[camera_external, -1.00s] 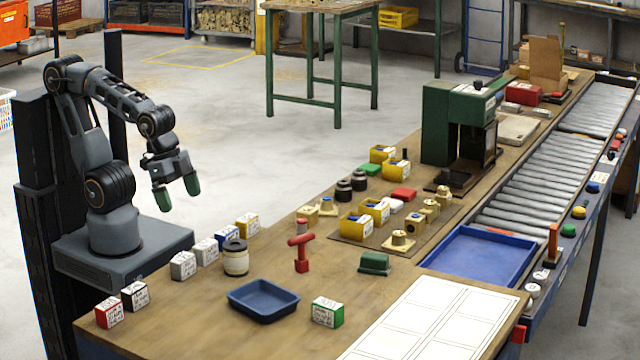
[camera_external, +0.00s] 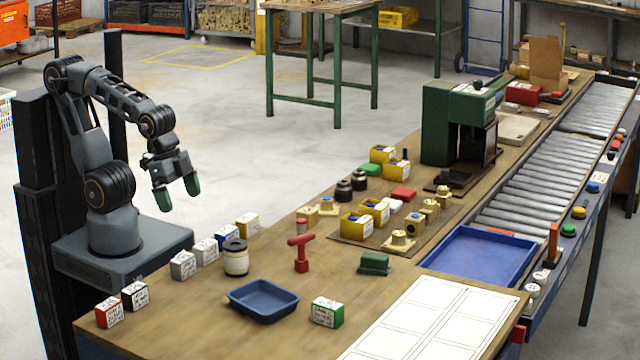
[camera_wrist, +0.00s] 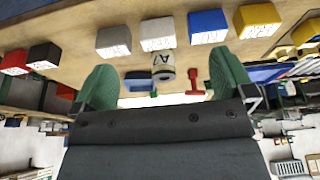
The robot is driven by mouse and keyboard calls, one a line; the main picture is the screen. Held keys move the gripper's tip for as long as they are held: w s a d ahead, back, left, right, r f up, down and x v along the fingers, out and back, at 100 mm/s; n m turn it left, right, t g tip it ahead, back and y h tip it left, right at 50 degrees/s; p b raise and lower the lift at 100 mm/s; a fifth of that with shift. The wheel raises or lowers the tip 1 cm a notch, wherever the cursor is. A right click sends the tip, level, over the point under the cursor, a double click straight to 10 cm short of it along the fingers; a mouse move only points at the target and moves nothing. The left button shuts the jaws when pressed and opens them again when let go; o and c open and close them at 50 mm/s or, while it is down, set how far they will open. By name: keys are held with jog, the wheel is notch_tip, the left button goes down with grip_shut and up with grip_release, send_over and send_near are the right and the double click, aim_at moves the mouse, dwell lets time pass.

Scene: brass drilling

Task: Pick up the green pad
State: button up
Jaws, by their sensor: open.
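A darker green block (camera_external: 374,263) sits nearer, left of the blue tray. My gripper (camera_external: 178,192) hangs open and empty off the bench's left side, well away from both green things, its green-tipped fingers pointing down. In the wrist view my gripper (camera_wrist: 165,80) shows its fingers apart with nothing between them. I cannot make out the green pad in the wrist view.
Several small coloured boxes line the bench's left edge, beside a cream canister (camera_external: 236,258). A red T-shaped tool (camera_external: 301,253), yellow bins (camera_external: 356,226), dark round parts and brass pieces stand around the pads. The green drill press (camera_external: 450,125) rises behind. A blue dish (camera_external: 263,300) sits in front.

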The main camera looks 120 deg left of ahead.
jog(key=w+a+r+n+h+b, duration=0.1)
jog(key=w+a+r+n+h, duration=0.2)
jog(key=w+n, duration=0.7)
jog(key=w+a+r+n+h, duration=0.1)
jog(key=w+a+n+h, duration=0.3)
jog(key=w, duration=1.1)
jog(key=n+t+h, duration=0.4)
jog(key=n, duration=0.7)
send_near(375, 255)
jog(key=x, duration=0.5)
jog(key=shift+a+f, duration=0.1)
jog(key=shift+f, duration=0.15)
jog(key=shift+r+p+x, duration=0.1)
jog(key=shift+p+x, duration=0.1)
jog(key=shift+x, duration=1.1)
jog(key=shift+r+p+x, duration=0.15)
jog(key=shift+p+x, duration=0.05)
jog(key=shift+x, duration=1.1)
jog(key=c, duration=1)
